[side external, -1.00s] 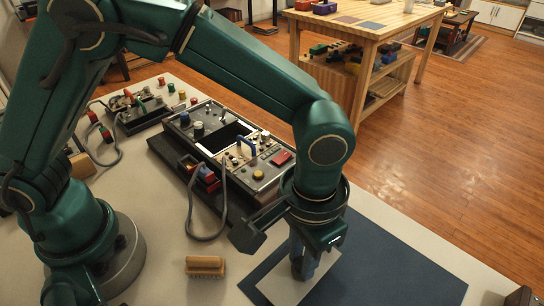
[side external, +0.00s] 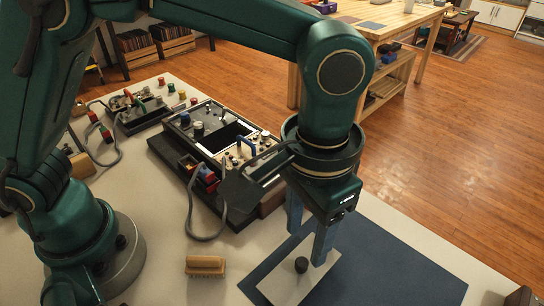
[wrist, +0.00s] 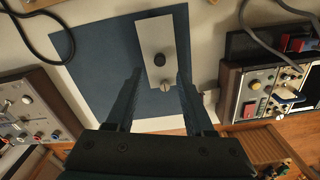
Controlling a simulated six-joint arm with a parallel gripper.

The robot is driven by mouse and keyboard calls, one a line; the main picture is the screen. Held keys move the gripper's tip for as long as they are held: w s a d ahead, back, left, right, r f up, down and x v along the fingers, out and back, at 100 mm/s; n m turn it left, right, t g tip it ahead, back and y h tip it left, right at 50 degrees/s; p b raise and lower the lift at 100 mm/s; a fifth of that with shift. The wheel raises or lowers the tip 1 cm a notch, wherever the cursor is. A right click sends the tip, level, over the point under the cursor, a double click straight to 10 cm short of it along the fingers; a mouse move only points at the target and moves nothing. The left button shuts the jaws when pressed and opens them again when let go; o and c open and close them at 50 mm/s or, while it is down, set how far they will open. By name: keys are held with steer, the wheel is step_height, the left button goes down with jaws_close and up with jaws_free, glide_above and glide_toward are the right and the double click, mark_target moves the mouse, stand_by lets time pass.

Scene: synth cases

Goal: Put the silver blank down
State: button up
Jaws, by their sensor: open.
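The silver blank (side external: 283,284) is a flat, light rectangular plate with a black knob (side external: 301,265) standing on it. It lies flat on the dark blue mat (side external: 400,270). In the wrist view the blank (wrist: 153,33) shows its knob (wrist: 157,60) and a small slotted screw head. My gripper (side external: 307,247) is open and empty above the blank, with its fingers apart on either side of the knob as seen from the wrist (wrist: 160,78).
A control console (side external: 230,145) with knobs, switches and a cable stands left of the mat. A wooden brush (side external: 205,265) lies on the pale table at front left. A smaller switch box (side external: 140,112) sits farther back. The mat's right part is clear.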

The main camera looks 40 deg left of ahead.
mark_target(302, 262)
step_height(302, 262, up, 6)
steer(key=f, duration=0.1)
steer(key=a+r+n+t+h, duration=0.15)
steer(key=a+r, duration=0.35)
steer(key=a, duration=0.6)
steer(key=s+a+f+n+t+y, duration=0.1)
steer(key=s+a+f+t, duration=0.3)
steer(key=a, duration=0.5)
steer(key=shift+s+a, duration=0.25)
steer(key=shift+s, duration=0.65)
steer(key=shift+f+n+y, duration=0.1)
steer(key=shift+n+y, duration=0.15)
